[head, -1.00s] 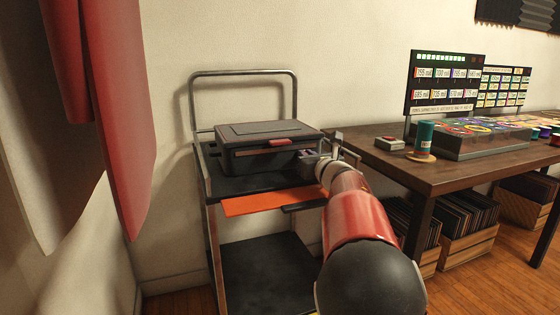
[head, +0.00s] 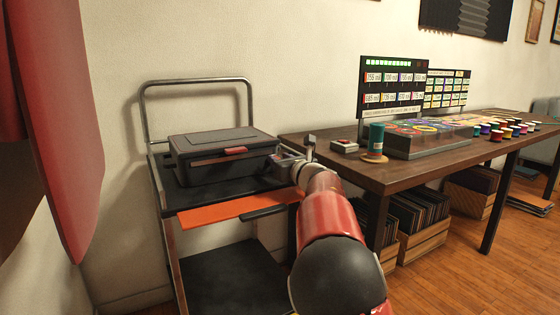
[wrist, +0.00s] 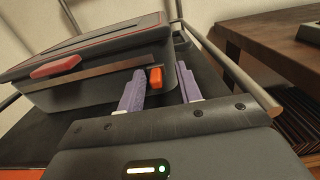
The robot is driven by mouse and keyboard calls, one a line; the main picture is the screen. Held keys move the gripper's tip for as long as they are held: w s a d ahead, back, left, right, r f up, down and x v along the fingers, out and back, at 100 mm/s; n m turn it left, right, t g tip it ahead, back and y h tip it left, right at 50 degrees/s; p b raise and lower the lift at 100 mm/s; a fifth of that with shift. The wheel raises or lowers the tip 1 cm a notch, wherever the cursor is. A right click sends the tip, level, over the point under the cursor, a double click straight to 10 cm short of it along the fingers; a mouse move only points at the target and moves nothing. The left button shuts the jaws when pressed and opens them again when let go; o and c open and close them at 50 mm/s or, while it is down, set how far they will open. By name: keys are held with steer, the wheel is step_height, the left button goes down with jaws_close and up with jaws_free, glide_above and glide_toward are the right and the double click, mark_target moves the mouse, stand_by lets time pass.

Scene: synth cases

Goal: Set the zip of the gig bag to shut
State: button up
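The gig bag (head: 222,158) shows as a dark, box-like case with a closed-looking lid, lying on the cart's top shelf. A red handle (head: 235,150) is on its front; it also shows in the wrist view (wrist: 55,67). A small orange tab (wrist: 155,78), possibly the zip pull, sits at the case's right end. My gripper (head: 280,158) is at the right end of the case. In the wrist view its two purple fingers (wrist: 161,87) are apart, with the orange tab between them, nearer the left finger. I cannot tell whether they touch it. The zip's track is not clear.
The cart (head: 165,188) has a metal rail (head: 197,81) behind the case and an orange board (head: 225,208) under its top shelf. A wooden table (head: 400,172) stands close on the right, carrying a green cylinder (head: 376,138) and a display. A red hanging (head: 60,120) is at left.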

steer(key=shift+s, duration=0.1)
steer(key=b+v, duration=0.2)
steer(key=v, duration=0.5)
steer(key=shift+s+d, duration=0.15)
steer(key=shift+s, duration=0.1)
steer(key=s+d+r+m+t+h+p, duration=0.1)
steer(key=s+d+m+h, duration=0.2)
steer(key=d+m, duration=0.4)
steer(key=s+d+r+m+h+p, duration=0.1)
steer(key=s+d+r+m+h, duration=0.1)
steer(key=d+m+h, duration=0.35)
steer(key=s+d+f+m+g+h+p, duration=0.1)
steer(key=s+d+f+m+g, duration=0.15)
steer(key=s+d+m, duration=0.6)
steer(key=s+a+f+m+g+p, duration=0.1)
steer(key=s+a+f+m+g, duration=0.1)
steer(key=s+f+m, duration=0.2)
steer(key=s+a+f+m+g+p, duration=0.1)
steer(key=s+a+f+m+g, duration=0.1)
steer(key=s+m, duration=0.8)
steer(key=s+a+f+m+g+p, duration=0.1)
steer(key=s+f+m+g, duration=0.3)
steer(key=s, duration=1.2)
step_height(320, 180, down, 3)
steer(key=a+m, duration=0.1)
steer(key=m, duration=0.2)
steer(key=shift+s+r, duration=0.25)
steer(key=shift+d, duration=0.1)
